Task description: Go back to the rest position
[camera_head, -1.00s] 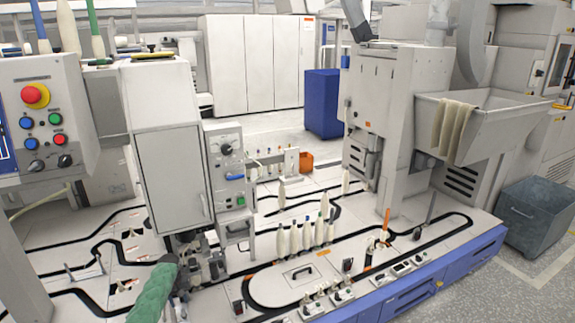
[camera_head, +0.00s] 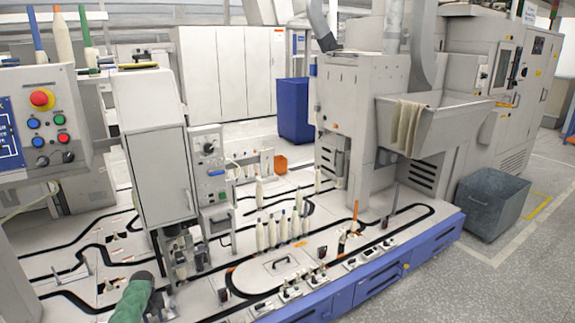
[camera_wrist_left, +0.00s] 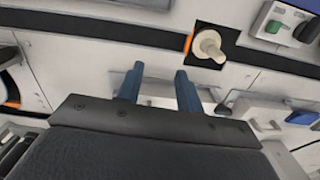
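My left arm, in a green sleeve (camera_head: 132,300), comes in at the bottom left of the head view, its end low in front of the grey machine; its fingers are hard to make out there. In the left wrist view my left gripper (camera_wrist_left: 160,84) has two blue fingers spread apart with nothing between them. Beyond them a pale peg or bobbin end (camera_wrist_left: 208,45) stands in a dark square opening, apart from the fingers. My right gripper is in neither view. A row of several pale bobbins (camera_head: 272,232) stands upright on the track table (camera_head: 235,262).
The grey machine cabinet (camera_head: 155,150) stands close behind my left arm. A control panel (camera_head: 42,120) with a red button is at the left. A hopper (camera_head: 440,125) with pale cloth hangs at the right above a dark bin (camera_head: 490,205). Open floor lies at the lower right.

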